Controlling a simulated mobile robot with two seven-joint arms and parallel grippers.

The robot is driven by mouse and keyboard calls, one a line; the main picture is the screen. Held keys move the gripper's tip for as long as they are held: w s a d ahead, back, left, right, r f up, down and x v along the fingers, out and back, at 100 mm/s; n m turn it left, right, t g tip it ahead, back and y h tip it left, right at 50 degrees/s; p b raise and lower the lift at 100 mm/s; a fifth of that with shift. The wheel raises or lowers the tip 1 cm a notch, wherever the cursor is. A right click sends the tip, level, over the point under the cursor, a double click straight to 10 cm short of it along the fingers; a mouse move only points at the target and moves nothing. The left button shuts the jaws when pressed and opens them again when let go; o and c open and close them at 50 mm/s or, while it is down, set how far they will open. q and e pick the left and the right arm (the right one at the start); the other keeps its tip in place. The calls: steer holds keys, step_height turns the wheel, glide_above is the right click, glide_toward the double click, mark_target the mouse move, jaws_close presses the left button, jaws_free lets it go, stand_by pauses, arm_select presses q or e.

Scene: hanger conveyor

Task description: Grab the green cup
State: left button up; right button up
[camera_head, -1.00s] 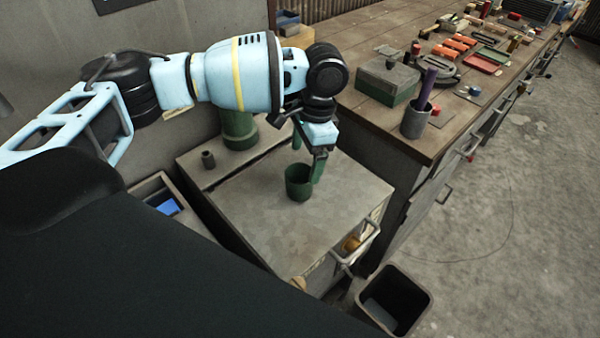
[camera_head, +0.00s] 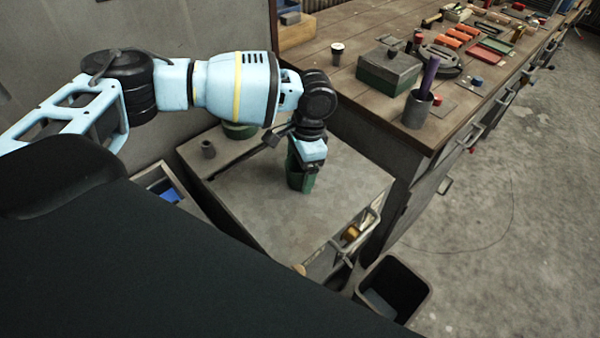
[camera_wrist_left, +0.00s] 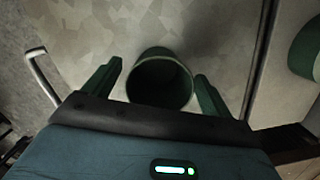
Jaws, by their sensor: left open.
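The green cup (camera_wrist_left: 160,78) stands upright on the grey cabinet top, its dark open mouth facing the left wrist camera. In the head view the green cup (camera_head: 295,178) is mostly hidden behind my left gripper (camera_head: 305,172). In the left wrist view my left gripper (camera_wrist_left: 157,88) is open, with one green finger on each side of the cup. Small gaps seem to show between the fingers and the cup wall. My right gripper is not in view.
A wooden workbench (camera_head: 345,85) with tools is at right, and a dark bin (camera_head: 405,285) stands below.

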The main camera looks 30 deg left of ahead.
arm_select(q)
steer(key=shift+f, duration=0.1)
steer(key=c, duration=1.1)
steer(key=shift+o, duration=0.2)
steer(key=shift+r, duration=0.55)
step_height(320, 180, up, 2)
steer(key=shift+r, duration=0.25)
steer(key=s+d+r+p, duration=0.1)
steer(key=s+d, duration=0.4)
steer(key=s, duration=0.9)
steer(key=shift+d+r+p, duration=0.2)
steer(key=shift+p, duration=0.35)
steer(key=shift+s+d, duration=0.2)
steer(key=shift+s, duration=0.3)
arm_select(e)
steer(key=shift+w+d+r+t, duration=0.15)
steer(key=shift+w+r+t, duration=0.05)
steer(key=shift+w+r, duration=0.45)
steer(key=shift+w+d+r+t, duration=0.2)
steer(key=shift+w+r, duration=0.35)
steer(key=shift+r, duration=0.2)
